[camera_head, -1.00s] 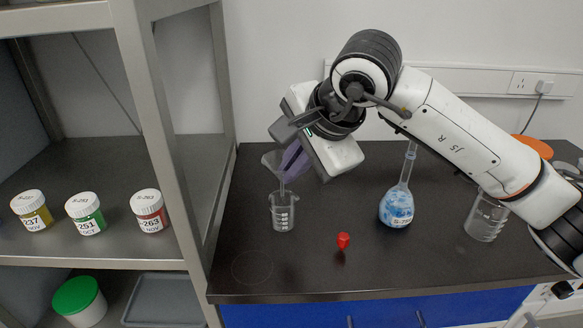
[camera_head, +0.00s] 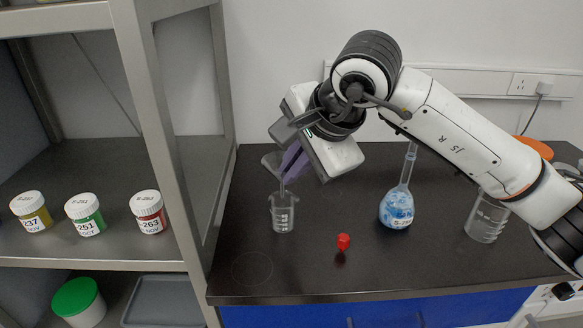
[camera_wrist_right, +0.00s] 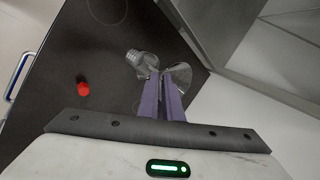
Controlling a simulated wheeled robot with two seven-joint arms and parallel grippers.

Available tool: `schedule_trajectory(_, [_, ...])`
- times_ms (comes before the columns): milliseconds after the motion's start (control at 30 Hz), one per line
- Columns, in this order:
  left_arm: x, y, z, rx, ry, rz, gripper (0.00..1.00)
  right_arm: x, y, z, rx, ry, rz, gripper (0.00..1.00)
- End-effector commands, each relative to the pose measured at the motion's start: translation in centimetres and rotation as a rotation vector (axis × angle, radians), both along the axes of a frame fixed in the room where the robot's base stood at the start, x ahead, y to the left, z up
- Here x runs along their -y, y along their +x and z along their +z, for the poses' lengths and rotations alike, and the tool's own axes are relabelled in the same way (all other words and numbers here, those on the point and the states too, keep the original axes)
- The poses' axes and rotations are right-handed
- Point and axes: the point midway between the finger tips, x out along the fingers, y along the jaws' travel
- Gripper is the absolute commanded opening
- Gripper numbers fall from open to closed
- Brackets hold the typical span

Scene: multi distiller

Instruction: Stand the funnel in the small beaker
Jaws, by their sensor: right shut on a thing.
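The small beaker (camera_head: 283,217) stands upright on the black bench in the head view. It also shows in the right wrist view (camera_wrist_right: 136,58). The clear funnel (camera_head: 271,162) is held upright above it, with its stem at or just inside the beaker's mouth; I cannot tell how deep the stem goes. My right gripper (camera_head: 287,168), with purple fingers, is shut on the funnel's side. In the right wrist view the funnel (camera_wrist_right: 178,78) sits at the fingertips, close beside the beaker's rim. My left gripper is not in view.
A red stopper (camera_head: 343,241) lies on the bench. A flask with blue contents (camera_head: 397,207) and a larger beaker (camera_head: 486,218) stand to the right. A metal shelf (camera_head: 165,130) with several labelled jars borders the left. The bench front is mostly clear.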

Motion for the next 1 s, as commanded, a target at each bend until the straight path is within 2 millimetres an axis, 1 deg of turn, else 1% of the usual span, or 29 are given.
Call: schedule_trajectory(1000, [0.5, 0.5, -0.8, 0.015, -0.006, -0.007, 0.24, 0.0, 0.0, -2.2, 0.001, 0.001, 0.000, 0.00])
